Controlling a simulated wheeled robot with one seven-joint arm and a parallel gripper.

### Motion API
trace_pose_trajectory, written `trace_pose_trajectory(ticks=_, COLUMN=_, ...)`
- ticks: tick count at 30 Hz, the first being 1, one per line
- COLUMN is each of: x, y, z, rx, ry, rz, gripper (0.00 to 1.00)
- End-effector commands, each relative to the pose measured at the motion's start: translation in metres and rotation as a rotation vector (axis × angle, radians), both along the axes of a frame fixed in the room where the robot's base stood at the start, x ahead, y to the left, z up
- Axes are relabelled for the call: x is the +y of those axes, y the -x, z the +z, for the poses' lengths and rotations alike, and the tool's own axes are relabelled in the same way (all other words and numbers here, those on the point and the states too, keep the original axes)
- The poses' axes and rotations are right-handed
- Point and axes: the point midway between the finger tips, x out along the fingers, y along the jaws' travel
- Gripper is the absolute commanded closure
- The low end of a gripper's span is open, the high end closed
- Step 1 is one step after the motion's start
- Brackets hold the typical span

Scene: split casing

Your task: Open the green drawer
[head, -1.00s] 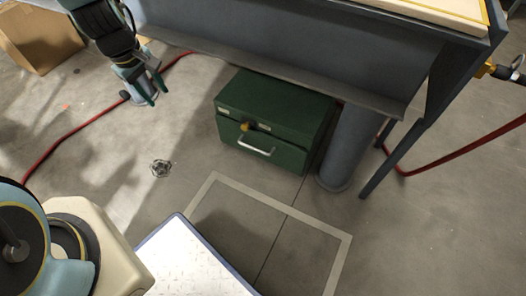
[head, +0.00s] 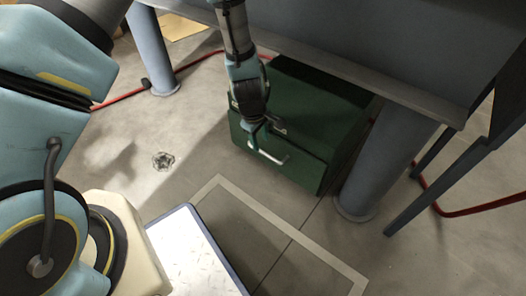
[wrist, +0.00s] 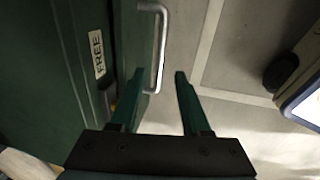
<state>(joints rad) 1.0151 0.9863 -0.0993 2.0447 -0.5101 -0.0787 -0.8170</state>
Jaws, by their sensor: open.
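The green drawer (head: 300,163) is the lower front part of a green metal box on the floor under the bench. My gripper holds nothing. It hides the yellow knob area on the box front.
A "FREE" label (wrist: 97,53) is on the box front. The bench's grey beam (head: 350,60) overhangs the box, and a round blue-grey leg (head: 380,170) stands close on its right. A red hose (head: 480,208) crosses the floor. Floor before the drawer is clear, with a pale taped outline (head: 265,212).

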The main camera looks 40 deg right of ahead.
Motion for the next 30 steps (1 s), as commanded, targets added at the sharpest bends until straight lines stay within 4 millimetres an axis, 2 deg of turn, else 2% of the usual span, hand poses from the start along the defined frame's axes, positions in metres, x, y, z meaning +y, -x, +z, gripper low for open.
trace_pose_trajectory(ticks=1, x=-0.001, y=0.000, z=-0.015, rx=0.002, ry=-0.002, rz=0.001, gripper=0.53)
trace_pose_trajectory(ticks=3, x=-0.004, y=-0.001, z=-0.026, rx=0.001, ry=-0.001, rz=0.001, gripper=0.53)
trace_pose_trajectory(ticks=9, x=-0.009, y=-0.003, z=-0.049, rx=0.000, ry=0.001, rz=0.000, gripper=0.53)
trace_pose_trajectory(ticks=21, x=-0.010, y=-0.003, z=-0.055, rx=0.000, ry=0.001, rz=-0.001, gripper=0.53)
trace_pose_trajectory(ticks=23, x=-0.010, y=-0.003, z=-0.055, rx=0.000, ry=0.001, rz=-0.001, gripper=0.57)
trace_pose_trajectory(ticks=30, x=-0.010, y=-0.003, z=-0.055, rx=0.000, ry=0.000, rz=-0.001, gripper=0.84)
